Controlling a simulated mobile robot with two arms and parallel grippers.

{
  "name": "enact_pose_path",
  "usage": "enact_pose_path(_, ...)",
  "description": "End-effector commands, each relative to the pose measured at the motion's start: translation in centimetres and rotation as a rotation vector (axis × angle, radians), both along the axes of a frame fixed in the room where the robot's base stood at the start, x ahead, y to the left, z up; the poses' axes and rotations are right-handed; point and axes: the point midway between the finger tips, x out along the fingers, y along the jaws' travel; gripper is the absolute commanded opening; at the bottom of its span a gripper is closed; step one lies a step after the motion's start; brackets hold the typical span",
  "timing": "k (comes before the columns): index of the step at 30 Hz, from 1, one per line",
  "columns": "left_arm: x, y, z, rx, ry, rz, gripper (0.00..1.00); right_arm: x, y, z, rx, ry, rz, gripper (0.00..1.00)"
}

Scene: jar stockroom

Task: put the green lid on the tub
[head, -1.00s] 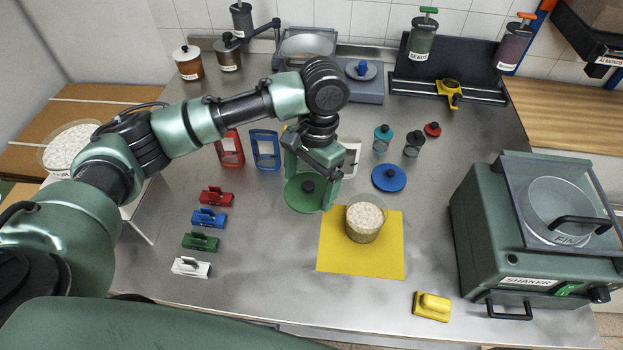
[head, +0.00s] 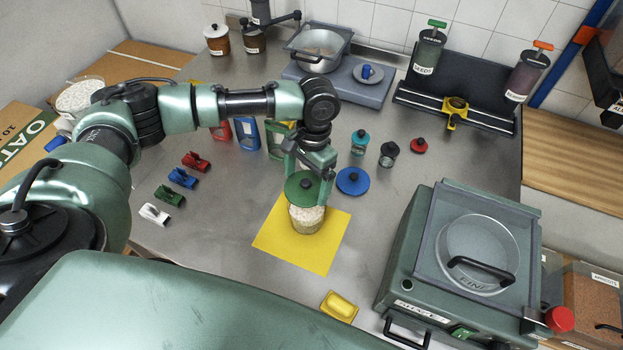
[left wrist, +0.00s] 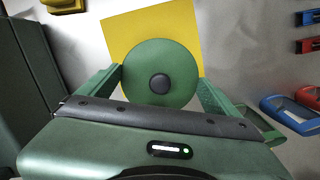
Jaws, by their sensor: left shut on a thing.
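My left gripper (head: 308,184) is shut on the green lid (head: 302,188), a flat disc with a dark knob. The fingers grip it at opposite sides, and the left wrist view shows the lid (left wrist: 160,60) between them. The clear tub (head: 306,222), filled with pale grains, stands upright on the yellow mat (head: 275,240). In the head view the lid overlaps the tub's top from behind. I cannot tell whether they touch. In the left wrist view the lid hides the tub. My right gripper is not in view.
A blue lid (head: 353,181) lies close to the right of the gripper. Small teal (head: 360,140) and dark jars (head: 388,154) stand behind. Several coloured clips line the left.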

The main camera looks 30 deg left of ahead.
Motion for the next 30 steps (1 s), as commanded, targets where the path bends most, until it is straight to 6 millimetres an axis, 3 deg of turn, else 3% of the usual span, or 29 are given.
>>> enact_pose_path(6,0.0,0.0,-1.4,0.0,-0.002,-0.001,0.55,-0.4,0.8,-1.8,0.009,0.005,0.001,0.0)
enact_pose_path(18,0.0,0.0,-4.3,0.001,-0.001,0.0,0.55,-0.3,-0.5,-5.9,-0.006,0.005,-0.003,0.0)
enact_pose_path(30,0.0,-0.1,-6.2,0.0,-0.001,0.0,0.55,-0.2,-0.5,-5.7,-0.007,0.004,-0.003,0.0)
